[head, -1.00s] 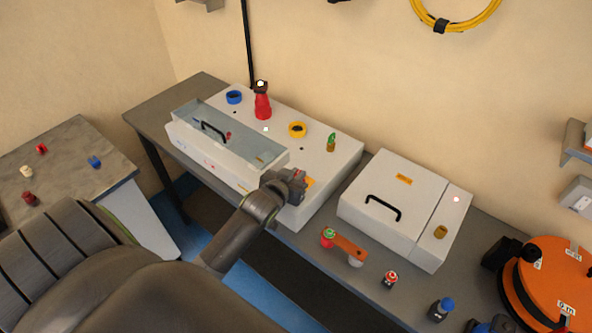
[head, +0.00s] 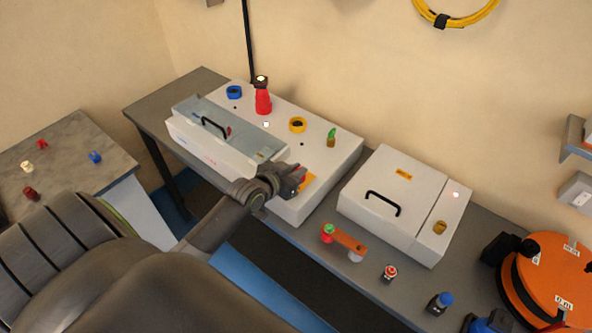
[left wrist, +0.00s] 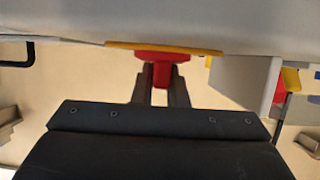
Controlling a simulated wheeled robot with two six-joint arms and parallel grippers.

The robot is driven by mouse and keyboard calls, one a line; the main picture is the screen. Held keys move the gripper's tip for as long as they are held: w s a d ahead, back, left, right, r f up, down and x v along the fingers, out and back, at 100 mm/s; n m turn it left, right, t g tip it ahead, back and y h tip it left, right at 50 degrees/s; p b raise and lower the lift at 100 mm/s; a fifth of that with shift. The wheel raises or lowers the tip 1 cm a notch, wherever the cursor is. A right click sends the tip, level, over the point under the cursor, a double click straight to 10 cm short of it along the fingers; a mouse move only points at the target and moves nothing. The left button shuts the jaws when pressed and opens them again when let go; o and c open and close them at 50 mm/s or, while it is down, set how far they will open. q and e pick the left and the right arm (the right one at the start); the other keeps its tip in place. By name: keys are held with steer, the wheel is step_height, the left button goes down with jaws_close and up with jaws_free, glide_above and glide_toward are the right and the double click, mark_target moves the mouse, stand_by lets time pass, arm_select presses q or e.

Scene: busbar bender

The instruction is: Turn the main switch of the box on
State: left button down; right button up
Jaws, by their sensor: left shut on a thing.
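The main switch (left wrist: 160,70) is a red knob on a yellow plate (left wrist: 120,46) in the left wrist view. My left gripper (left wrist: 160,88) is shut on the knob, its two fingers on either side of it. In the head view the left gripper (head: 297,181) is at the right front of the large white box (head: 335,165). An orange-yellow patch (head: 308,182) of the switch plate shows beside the fingers there. The knob's turned position cannot be told clearly. The right gripper is not in view.
The box carries a clear cover with a black handle (head: 215,127), a red lamp post (head: 263,101), a yellow ring (head: 298,125) and a green-topped lever (head: 331,138). A smaller white box (head: 400,160) stands to the right. An orange reel (head: 552,275) is at the far right.

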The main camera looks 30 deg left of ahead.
arm_select(q)
steer(key=c, duration=1.4)
jaws_free()
steer(key=shift+w, duration=0.1)
steer(key=shift+c, duration=0.2)
steer(key=b+v, duration=0.1)
steer(key=v, duration=1.6)
steer(key=shift+r, duration=0.15)
